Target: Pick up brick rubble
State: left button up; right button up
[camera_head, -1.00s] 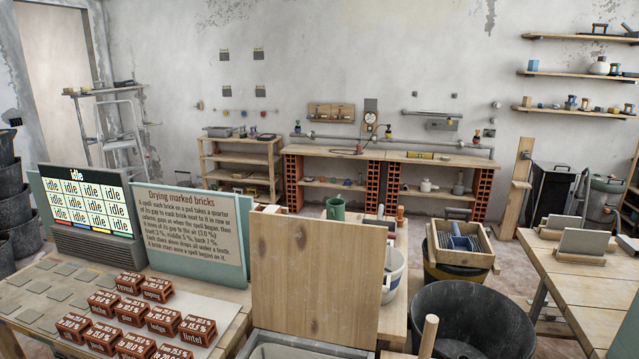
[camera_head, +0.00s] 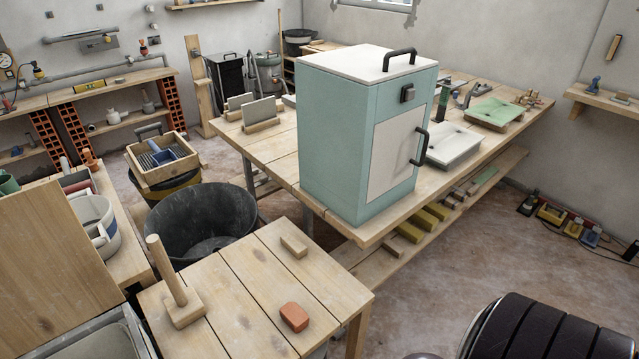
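A small orange-red piece of brick rubble (camera_head: 294,317) lies on the low wooden table (camera_head: 235,305) in the head view, near its front right part. A wide black bucket (camera_head: 200,225) stands on the floor behind this table. The inside of the bucket that shows looks empty, but the near part of its bottom is hidden. Neither of my grippers is in view.
A wooden block with an upright handle (camera_head: 183,309) and a small wooden block (camera_head: 294,246) share the low table. A pale green cabinet (camera_head: 340,150) stands on the long bench behind. A dark ribbed object (camera_head: 525,335) is cut off at bottom right. Floor between is mostly clear.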

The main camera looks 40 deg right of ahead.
aim_at(296, 318)
jog(key=z, duration=1.05)
